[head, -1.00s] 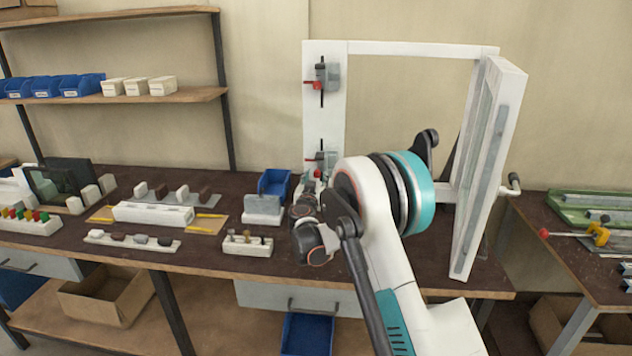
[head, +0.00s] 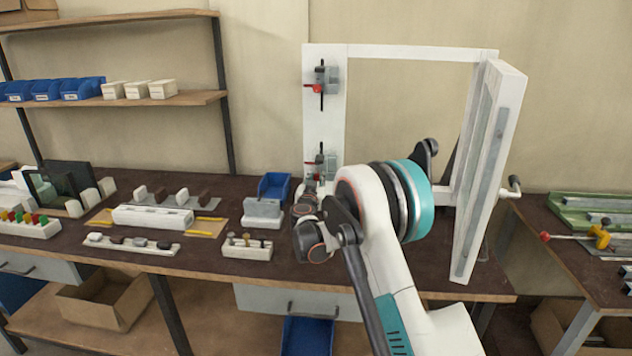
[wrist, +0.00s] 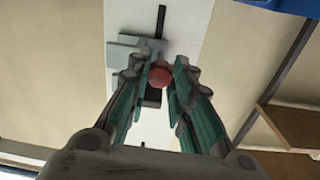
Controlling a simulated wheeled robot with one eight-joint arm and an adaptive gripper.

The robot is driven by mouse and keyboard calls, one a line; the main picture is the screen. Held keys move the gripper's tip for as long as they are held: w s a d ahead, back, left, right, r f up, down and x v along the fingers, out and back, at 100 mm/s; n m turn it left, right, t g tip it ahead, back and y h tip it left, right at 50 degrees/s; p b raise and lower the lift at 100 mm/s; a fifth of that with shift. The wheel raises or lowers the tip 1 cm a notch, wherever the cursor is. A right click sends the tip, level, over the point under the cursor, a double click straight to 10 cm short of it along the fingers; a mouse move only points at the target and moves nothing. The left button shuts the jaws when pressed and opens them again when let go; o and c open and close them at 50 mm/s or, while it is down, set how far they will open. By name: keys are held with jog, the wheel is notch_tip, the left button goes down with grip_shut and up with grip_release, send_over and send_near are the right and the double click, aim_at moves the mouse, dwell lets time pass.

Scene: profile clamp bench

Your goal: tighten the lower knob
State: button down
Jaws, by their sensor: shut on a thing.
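The lower knob (wrist: 160,76) is a round red knob in the wrist view, on the lower clamp (wrist: 133,49) of the white upright. My gripper (wrist: 161,80) comes at it straight on, with its two green-padded fingers closed on either side of the knob. In the head view the lower clamp (head: 320,160) sits low on the white upright (head: 323,125), partly hidden by my arm and gripper. The upper clamp (head: 322,83), with a red part and a black bar, is free above it.
A white-framed door panel (head: 487,165) stands swung open right of my arm. A blue bin (head: 274,185) and a grey block (head: 262,213) are left of my gripper on the brown bench (head: 225,250). Trays of small parts lie farther left.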

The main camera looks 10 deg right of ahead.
jog(key=shift+m, duration=0.4)
jog(key=m, duration=0.4)
jog(key=shift+m, duration=2.1)
jog(key=c, duration=1.4)
grip_release()
jog(key=v, duration=1.2)
jog(key=shift+r, duration=0.2)
